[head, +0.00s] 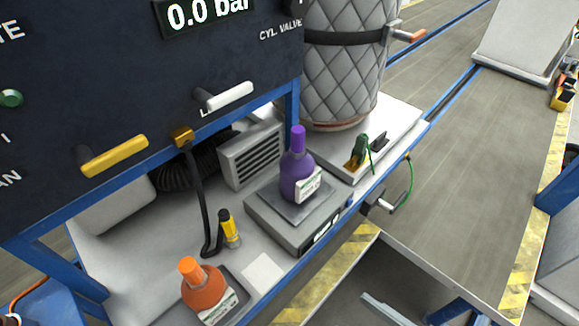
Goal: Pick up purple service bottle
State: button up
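The purple service bottle (297,177) stands upright on the flat plate of a grey scale (268,217), below the dark panel. It has a long purple neck and cap and a white label low on its front. Nothing covers it in the head view. My gripper is not in view.
An orange bottle (202,291) and a yellow-black cylinder (229,229) stand left of the scale. A black hose (197,190) hangs there from the panel. A quilted grey cylinder (345,70) stands behind right. A green-and-brass fitting (359,151) lies right of the purple bottle.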

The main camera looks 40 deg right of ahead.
aim_at(299, 176)
jog(key=i+j, duration=0.1)
jog(key=j, duration=0.25)
jog(key=i+j, duration=0.1)
jog(key=j, duration=0.2)
jog(key=i+j, duration=0.15)
jog(key=j, duration=0.2)
jog(key=i+j+z, duration=0.1)
jog(key=j, duration=0.25)
